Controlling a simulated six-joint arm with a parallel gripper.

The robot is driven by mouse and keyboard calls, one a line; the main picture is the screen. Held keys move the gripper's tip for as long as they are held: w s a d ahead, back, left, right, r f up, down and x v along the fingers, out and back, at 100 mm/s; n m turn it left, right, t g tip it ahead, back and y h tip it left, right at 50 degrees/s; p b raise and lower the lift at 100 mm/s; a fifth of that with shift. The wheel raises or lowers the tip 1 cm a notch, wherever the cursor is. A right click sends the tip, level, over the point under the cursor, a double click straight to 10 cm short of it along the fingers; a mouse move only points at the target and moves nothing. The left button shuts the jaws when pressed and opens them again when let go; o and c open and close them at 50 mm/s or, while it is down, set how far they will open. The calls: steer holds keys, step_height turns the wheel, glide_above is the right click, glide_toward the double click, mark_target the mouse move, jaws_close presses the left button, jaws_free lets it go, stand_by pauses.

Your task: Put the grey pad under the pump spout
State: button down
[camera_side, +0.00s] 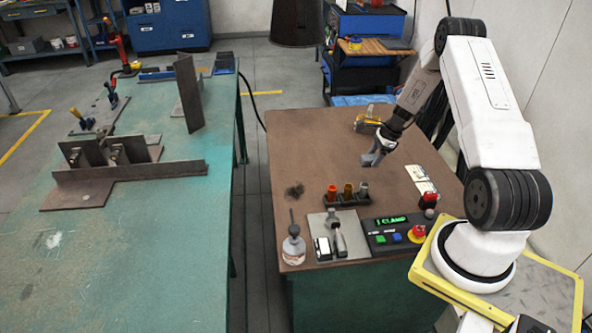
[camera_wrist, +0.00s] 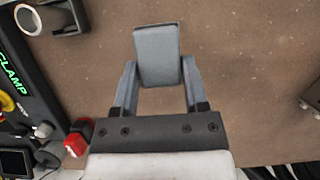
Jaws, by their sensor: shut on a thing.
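The grey pad (camera_wrist: 158,50) is a flat, rounded block between the two fingers of my gripper (camera_wrist: 158,85), which is shut on it. In the side view my gripper (camera_side: 377,150) holds the pad (camera_side: 371,159) over the middle of the brown bench, apart from the pump. The pump bottle (camera_side: 293,250) stands upright at the bench's front left corner, with a dark pump top (camera_side: 292,220). Its spout is too small to make out clearly. The pump is not in the wrist view.
A dark rack (camera_side: 345,200) with coloured cylinders, a metal plate (camera_side: 326,228) with a handled tool and a control panel (camera_side: 390,232) reading CLAMP stand along the front. A dark patch (camera_side: 295,190) lies at the left. The back left of the bench (camera_side: 310,135) is clear.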

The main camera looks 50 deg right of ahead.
steer(key=s+a+r, duration=0.7)
steer(key=s+r, duration=0.1)
steer(key=s, duration=0.1)
steer(key=shift+s+a, duration=0.35)
steer(key=shift+a, duration=0.05)
steer(key=shift+w, duration=0.1)
stand_by(0.4)
